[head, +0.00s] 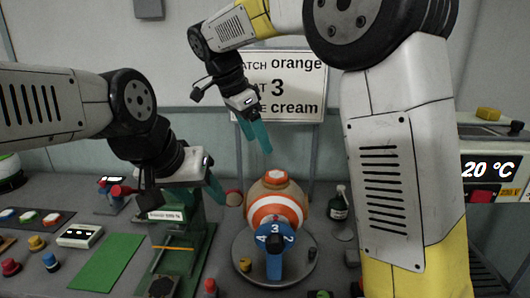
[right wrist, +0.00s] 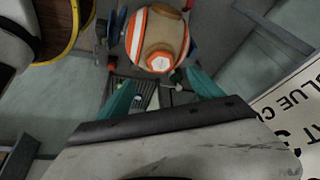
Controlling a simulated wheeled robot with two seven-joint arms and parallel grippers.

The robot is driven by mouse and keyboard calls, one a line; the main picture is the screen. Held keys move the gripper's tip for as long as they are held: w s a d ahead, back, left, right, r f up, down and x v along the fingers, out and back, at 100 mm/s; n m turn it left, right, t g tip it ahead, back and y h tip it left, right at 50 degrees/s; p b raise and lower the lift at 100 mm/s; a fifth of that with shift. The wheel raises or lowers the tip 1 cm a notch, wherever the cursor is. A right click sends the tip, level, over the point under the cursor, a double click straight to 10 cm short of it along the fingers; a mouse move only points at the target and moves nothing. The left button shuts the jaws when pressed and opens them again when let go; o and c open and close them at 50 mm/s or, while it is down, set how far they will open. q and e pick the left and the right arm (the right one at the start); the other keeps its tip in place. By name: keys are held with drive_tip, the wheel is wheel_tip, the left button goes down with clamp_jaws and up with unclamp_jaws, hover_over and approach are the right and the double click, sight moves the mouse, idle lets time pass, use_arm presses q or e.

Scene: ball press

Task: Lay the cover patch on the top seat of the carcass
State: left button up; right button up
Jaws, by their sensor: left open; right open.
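The carcass is a round ball (head: 275,205) with orange and white bands and a tan upper part, held in a round grey stand. In the right wrist view the ball (right wrist: 137,35) is seen from above. My left gripper (head: 207,183) is open over the green press, one finger partly hidden.
A green press (head: 192,240) stands left of the ball. A dark mat (head: 30,228) with several coloured discs, a green mat (head: 108,262) and coloured knobs lie further left. A blue numbered piece (head: 275,242) is before the ball. A dark bottle (head: 338,205) stands right; a sign (head: 290,85) hangs behind.

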drive_tip(key=s+d+n+y, duration=0.4)
drive_tip(key=s+d+n, duration=0.25)
drive_tip(key=d, duration=0.75)
drive_tip(key=s+d+f+n+t+y, duration=0.1)
drive_tip(key=s+d+f+n+t, duration=0.1)
drive_tip(key=s, duration=0.4)
drive_tip(key=s+d+f+n+t+y, duration=0.1)
drive_tip(key=s+d+f+n+t, duration=0.1)
drive_tip(key=s+d+f+n, duration=0.1)
drive_tip(key=s+n, duration=0.1)
drive_tip(key=s, duration=0.1)
drive_tip(key=shift+s+d, duration=0.25)
drive_tip(key=shift+s, duration=0.1)
